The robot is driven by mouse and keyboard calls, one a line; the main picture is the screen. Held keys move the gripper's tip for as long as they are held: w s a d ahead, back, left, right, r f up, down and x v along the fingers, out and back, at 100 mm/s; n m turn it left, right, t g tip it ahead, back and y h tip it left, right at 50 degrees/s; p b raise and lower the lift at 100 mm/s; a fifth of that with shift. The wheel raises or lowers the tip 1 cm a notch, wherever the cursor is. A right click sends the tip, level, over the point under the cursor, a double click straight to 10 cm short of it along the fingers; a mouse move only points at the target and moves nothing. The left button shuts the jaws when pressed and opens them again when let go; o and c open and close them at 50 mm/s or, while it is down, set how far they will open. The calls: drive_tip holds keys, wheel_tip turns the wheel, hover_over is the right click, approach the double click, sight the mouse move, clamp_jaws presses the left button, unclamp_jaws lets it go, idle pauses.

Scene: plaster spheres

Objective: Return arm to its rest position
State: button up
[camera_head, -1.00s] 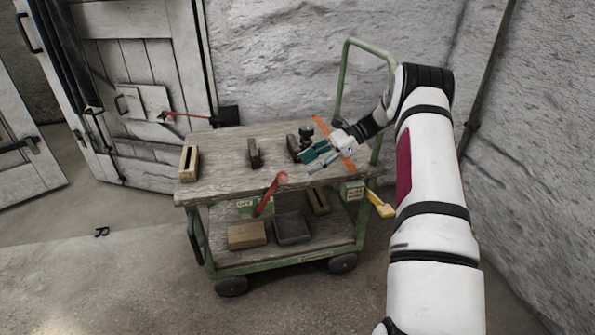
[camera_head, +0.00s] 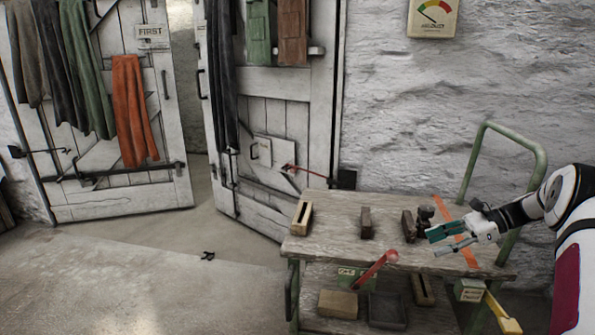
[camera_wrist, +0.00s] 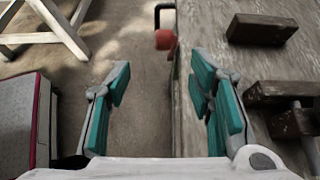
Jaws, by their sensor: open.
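My arm (camera_head: 568,255) reaches in from the right edge of the head view. My gripper (camera_head: 440,241) is over the right part of the wooden cart top (camera_head: 340,228), beside a dark block with a knob (camera_head: 425,217). In the wrist view my gripper (camera_wrist: 160,100) shows its teal finger pads spread wide apart with nothing between them. The gap lies over the floor beside the cart's edge, and the right finger overlaps the cart top (camera_wrist: 190,130).
A slotted wooden block (camera_head: 301,217) and dark blocks (camera_head: 367,223) stand on the cart. A red lever (camera_head: 378,268) rises at its front edge. The green handle (camera_head: 500,140) stands near my arm. The lower shelf holds a tray (camera_head: 387,311). Floor at left (camera_head: 130,285) is mostly clear.

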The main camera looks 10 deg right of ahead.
drive_tip(key=s+a+r+n+g+h, duration=0.2)
drive_tip(key=s+a+r+n, duration=0.2)
drive_tip(key=a+r, duration=0.4)
drive_tip(key=s+a+r+n+g+h, duration=0.2)
drive_tip(key=s+a+r+n, duration=0.25)
drive_tip(key=a+r, duration=0.4)
drive_tip(key=s+a+r+n+h, duration=0.2)
drive_tip(key=s+a+r, duration=0.1)
drive_tip(key=s+a, duration=0.3)
drive_tip(key=s+a+r+n+h, duration=0.1)
drive_tip(key=s+a+r+n, duration=0.15)
drive_tip(key=s, duration=0.55)
drive_tip(key=s+a+f+n+t+h, duration=0.1)
drive_tip(key=s+f+n+h, duration=0.2)
drive_tip(key=s, duration=0.8)
drive_tip(key=s+a+f+n+h, duration=0.1)
drive_tip(key=s+f+n, duration=0.3)
drive_tip(key=s, duration=0.6)
wheel_tip(320, 180, up, 26)
drive_tip(key=n+t+p, duration=0.1)
drive_tip(key=t+p, duration=0.2)
drive_tip(key=p, duration=2)
drive_tip(key=shift+s+d+t, duration=0.15)
drive_tip(key=shift+t, duration=0.15)
drive_tip(key=shift+r, duration=0.1)
